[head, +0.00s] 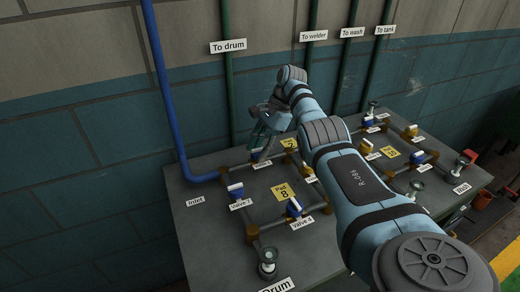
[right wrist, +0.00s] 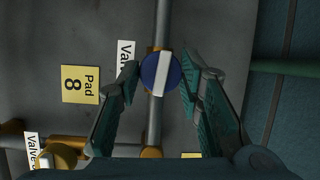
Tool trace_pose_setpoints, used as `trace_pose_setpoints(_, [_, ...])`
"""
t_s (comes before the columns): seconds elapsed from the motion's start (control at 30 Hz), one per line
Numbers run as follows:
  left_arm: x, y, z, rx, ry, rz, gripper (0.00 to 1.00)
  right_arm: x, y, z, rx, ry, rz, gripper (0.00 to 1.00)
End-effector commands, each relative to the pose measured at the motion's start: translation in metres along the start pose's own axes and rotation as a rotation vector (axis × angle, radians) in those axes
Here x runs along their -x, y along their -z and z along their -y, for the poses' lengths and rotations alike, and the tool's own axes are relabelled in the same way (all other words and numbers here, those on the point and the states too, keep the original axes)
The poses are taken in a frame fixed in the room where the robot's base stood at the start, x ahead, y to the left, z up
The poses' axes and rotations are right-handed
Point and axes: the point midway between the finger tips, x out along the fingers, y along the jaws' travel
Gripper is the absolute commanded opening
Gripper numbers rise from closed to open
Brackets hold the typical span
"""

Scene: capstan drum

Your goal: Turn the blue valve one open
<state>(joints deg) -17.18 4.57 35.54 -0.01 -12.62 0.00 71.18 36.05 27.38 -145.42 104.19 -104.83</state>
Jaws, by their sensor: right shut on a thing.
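A blue round valve knob with a white stripe (right wrist: 161,74) sits on a grey pipe in the right wrist view. The stripe runs roughly along the pipe. A white label, partly hidden by a finger, is beside it. In the head view this valve (head: 254,157) shows only in part, below my right gripper (head: 259,148), behind a label that seems to read Valve 1. My right gripper points down at the knob and is shut on it, one finger on each side. My left gripper is not in view.
Other blue-and-white valves stand nearby, at the left (head: 235,191) and front (head: 294,208), around the yellow Pad 8 sign (head: 282,191). A blue inlet pipe (head: 172,115) rises at the left. Green pipes (head: 228,95) run up the wall. Another pipe loop with yellow signs (head: 390,151) is at the right.

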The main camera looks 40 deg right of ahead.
Motion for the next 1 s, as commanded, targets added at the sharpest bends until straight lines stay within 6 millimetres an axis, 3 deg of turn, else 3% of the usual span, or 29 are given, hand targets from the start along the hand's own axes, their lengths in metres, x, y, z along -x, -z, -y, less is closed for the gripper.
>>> trace_pose_setpoints(0.27, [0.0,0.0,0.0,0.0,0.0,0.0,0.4,0.001,0.001,0.0,0.0,0.002,-0.003,0.06])
trace_pose_setpoints(0.3, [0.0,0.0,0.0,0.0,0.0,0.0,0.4,0.001,0.001,0.0,-0.001,0.002,-0.003,0.35])
trace_pose_setpoints(0.43, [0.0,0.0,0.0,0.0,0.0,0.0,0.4,0.001,0.0,0.0,-0.001,0.002,-0.002,0.53])
trace_pose_setpoints(0.77, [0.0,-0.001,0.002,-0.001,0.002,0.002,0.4,0.004,-0.002,0.001,0.0,0.001,-0.001,0.53])
trace_pose_setpoints(0.87, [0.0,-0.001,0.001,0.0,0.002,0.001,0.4,0.019,-0.008,0.003,0.001,0.004,-0.001,0.53])
trace_pose_setpoints(1.0, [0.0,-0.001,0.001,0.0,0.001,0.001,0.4,0.053,-0.022,0.006,0.001,0.006,0.002,0.53])
